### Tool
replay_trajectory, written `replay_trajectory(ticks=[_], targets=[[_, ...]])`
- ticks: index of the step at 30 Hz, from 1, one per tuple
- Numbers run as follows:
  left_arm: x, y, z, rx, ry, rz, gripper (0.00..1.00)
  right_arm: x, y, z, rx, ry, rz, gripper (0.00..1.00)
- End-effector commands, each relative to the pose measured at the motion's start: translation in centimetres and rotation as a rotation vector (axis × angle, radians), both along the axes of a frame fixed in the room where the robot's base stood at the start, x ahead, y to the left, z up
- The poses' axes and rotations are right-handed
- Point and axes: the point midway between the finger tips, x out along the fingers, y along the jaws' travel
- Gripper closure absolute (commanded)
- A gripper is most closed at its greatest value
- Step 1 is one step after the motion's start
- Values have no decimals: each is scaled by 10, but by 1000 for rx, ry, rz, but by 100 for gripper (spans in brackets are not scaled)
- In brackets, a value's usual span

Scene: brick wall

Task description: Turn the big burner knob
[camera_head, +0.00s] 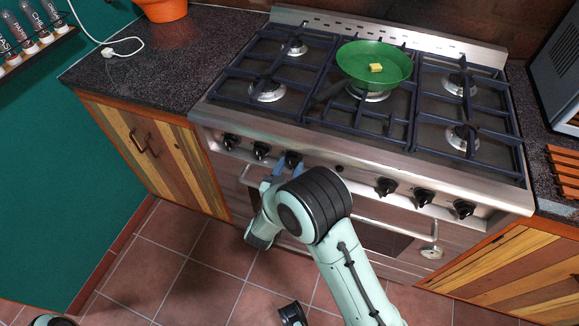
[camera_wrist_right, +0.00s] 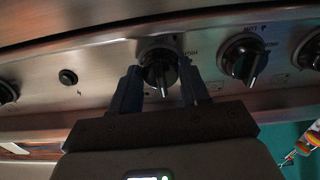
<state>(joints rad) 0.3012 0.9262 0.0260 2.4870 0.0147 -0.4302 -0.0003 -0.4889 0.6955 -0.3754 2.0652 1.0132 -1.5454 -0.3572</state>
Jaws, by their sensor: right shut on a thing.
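The stove (camera_head: 365,150) has a row of black burner knobs on its steel front panel. My right gripper (camera_head: 287,168) is at the third knob from the left (camera_head: 293,158), just left of the small round button. In the right wrist view, this knob (camera_wrist_right: 158,66) sits between the two dark fingers of my right gripper (camera_wrist_right: 160,80), which is shut on it. The knob's pointer shows toward the gripper body. The wrist picture is turned over, with the lettering upside down.
Two knobs (camera_head: 261,150) are left of the held one, and three (camera_head: 425,197) are to the right. An oven handle (camera_head: 400,228) runs below the panel.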

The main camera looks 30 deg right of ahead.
Motion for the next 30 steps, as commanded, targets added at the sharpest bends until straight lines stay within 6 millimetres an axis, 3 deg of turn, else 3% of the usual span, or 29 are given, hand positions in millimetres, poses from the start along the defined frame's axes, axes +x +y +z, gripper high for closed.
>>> replay_trajectory(ticks=[20, 30], targets=[[-20, -1, 52, -12, 78, -18, 57, -2, 0, 4, -359, 423, 1, 85], [-10, -1, 81, -12, 65, -17, 57, -2, -1, 4, -569, 668, 2, 85]])
